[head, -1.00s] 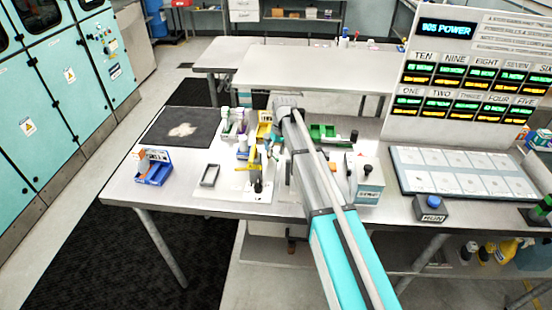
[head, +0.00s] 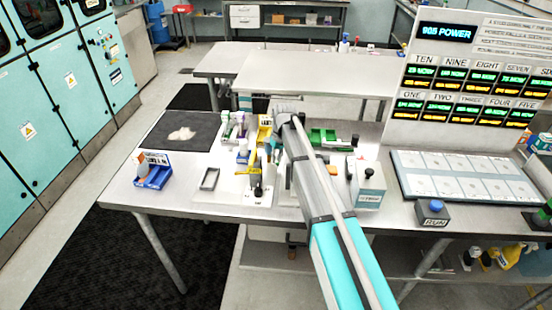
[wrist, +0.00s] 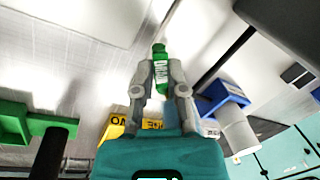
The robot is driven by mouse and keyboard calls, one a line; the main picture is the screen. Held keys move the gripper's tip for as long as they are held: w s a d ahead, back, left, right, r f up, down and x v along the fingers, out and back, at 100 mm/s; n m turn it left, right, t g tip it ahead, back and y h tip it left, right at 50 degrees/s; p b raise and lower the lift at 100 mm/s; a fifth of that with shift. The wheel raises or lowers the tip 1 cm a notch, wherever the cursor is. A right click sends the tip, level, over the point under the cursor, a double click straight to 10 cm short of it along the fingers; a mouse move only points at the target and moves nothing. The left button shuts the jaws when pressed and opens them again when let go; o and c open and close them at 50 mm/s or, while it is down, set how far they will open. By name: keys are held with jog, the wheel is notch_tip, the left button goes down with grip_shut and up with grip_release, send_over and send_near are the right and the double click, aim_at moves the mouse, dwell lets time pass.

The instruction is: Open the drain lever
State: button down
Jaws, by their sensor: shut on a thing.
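In the wrist view, a green drain lever handle (wrist: 159,53) with a white label stands between the fingertips. The label lettering is small, though it looks like "DRAIN". My gripper (wrist: 161,75) is shut on this handle, one finger on each side of the label. The lever's lower part is hidden behind the fingers and the gripper body. In the head view, my arm reaches over the bench among the small modules and hides the fingertips and the lever.
Near my arm stand a yellow module (head: 264,132), a green module (head: 325,139) and a white box (head: 367,186). A sloped panel (head: 465,177) and a blue RUN button (head: 432,212) are right.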

jog(key=shift+w+d+n, duration=0.1)
jog(key=shift+n, duration=0.2)
jog(key=n, duration=0.1)
jog(key=w+n, duration=0.1)
jog(key=n, duration=0.2)
jog(key=shift+w+d+h, duration=0.2)
jog(key=shift+d+h, duration=0.1)
jog(key=n, duration=0.1)
jog(key=w+n, duration=0.1)
jog(key=n, duration=0.2)
jog(key=shift+w+n+g+h, duration=0.25)
jog(key=shift+n+g+h, duration=0.05)
jog(key=shift+n+g, duration=0.1)
jog(key=c, duration=0.7)
grip_release()
jog(key=shift+s, duration=0.15)
